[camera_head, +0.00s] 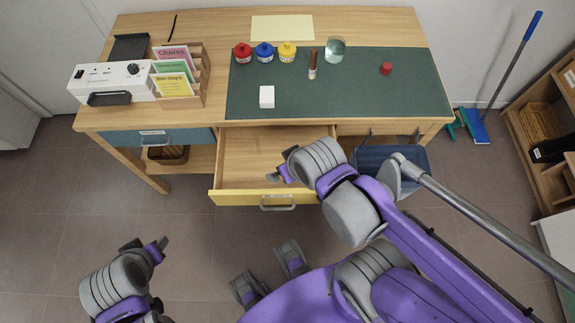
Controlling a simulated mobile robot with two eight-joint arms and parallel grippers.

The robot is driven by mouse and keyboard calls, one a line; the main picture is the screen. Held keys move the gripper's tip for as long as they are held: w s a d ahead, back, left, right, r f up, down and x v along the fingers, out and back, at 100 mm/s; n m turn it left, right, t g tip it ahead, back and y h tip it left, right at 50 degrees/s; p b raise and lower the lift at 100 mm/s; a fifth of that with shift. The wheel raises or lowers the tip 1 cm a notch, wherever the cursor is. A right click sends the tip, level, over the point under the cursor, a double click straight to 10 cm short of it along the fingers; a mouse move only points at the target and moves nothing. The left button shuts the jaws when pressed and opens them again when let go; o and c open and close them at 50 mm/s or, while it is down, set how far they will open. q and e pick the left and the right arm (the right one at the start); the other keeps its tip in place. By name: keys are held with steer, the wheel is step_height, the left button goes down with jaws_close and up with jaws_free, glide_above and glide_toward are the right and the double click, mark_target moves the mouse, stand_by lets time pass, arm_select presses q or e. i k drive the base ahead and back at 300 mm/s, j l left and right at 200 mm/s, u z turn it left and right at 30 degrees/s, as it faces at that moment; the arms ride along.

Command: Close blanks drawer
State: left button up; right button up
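A drawer with a yellow front (235,197) stands pulled out from the middle of the desk. Its front bears a grey handle (278,203) and a small label too small to read. The visible part of its wooden inside is empty; my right arm hides the right part. My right gripper (281,165) is over the right side of this drawer, with its fingers apart and nothing between them. My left gripper (147,243) is at the lower left, away from the desk, open and empty.
A blue-front drawer (185,137) at the left is shut. A blue bin (405,157) stands under the desk's right side, near my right arm. The desktop holds a green mat (350,95), several pots and a card rack (198,90). Floor before the drawer's left is clear.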

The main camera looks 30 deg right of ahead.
mark_target(246, 156)
steer(key=k+l, duration=0.6)
steer(key=l, duration=0.15)
steer(key=k+l+u, duration=0.15)
steer(key=l, duration=0.15)
